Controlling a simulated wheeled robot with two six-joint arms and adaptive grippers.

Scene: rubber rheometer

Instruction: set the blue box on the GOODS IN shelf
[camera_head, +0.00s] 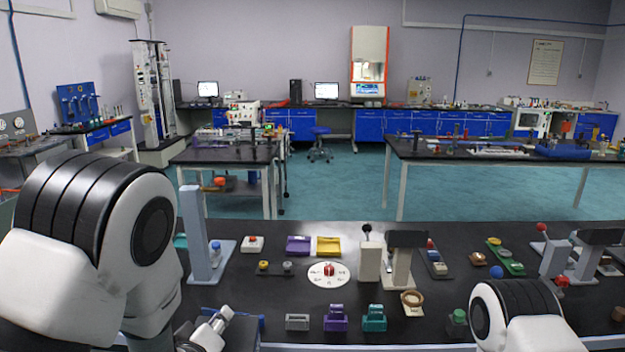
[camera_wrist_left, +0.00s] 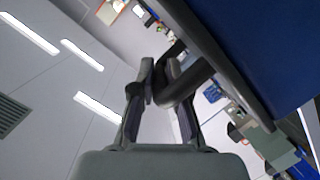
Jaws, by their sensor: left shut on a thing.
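My left gripper (camera_head: 220,320) is low at the front left of the near table, partly behind my own arm. In the left wrist view its two fingers (camera_wrist_left: 160,75) are closed on a dark bar. Beside them a broad blue face with a dark rim, seemingly the blue box (camera_wrist_left: 265,45), fills the upper right. How the bar joins it is not clear. No GOODS IN sign can be read.
The near black table (camera_head: 450,325) holds a purple tray (camera_head: 298,245), a yellow tray (camera_head: 328,246), a round white dial (camera_head: 328,274), several posts and small blocks, including a teal one (camera_head: 374,318). Another bench (camera_head: 480,150) stands behind at right. Teal floor lies open between benches.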

